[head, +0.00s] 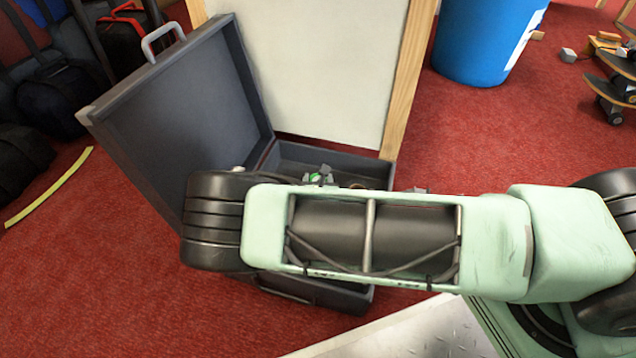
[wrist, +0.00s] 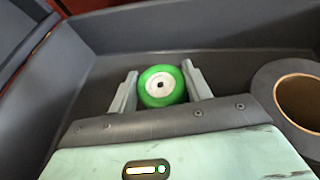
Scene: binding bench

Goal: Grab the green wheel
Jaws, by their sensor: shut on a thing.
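The green wheel (wrist: 147,99) has a white hub with a dark centre hole. In the wrist view it sits between the two fingers of my gripper (wrist: 162,88), which is shut on it. The dark grey open case (wrist: 190,38) surrounds the gripper and wheel. In the head view a small part of the green wheel (head: 317,177) shows beside a grey fingertip (head: 327,171) inside the case (head: 188,98), and my arm hides most of the gripper. I cannot tell whether the wheel touches the case floor.
A roll with a brown cardboard core (wrist: 300,100) lies right of the gripper in the case. The raised lid stands left, against a white wood-framed panel (head: 325,65). A blue bin (head: 485,40), skateboards (head: 612,95) and dark bags (head: 50,95) stand around. Red carpet is clear front left.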

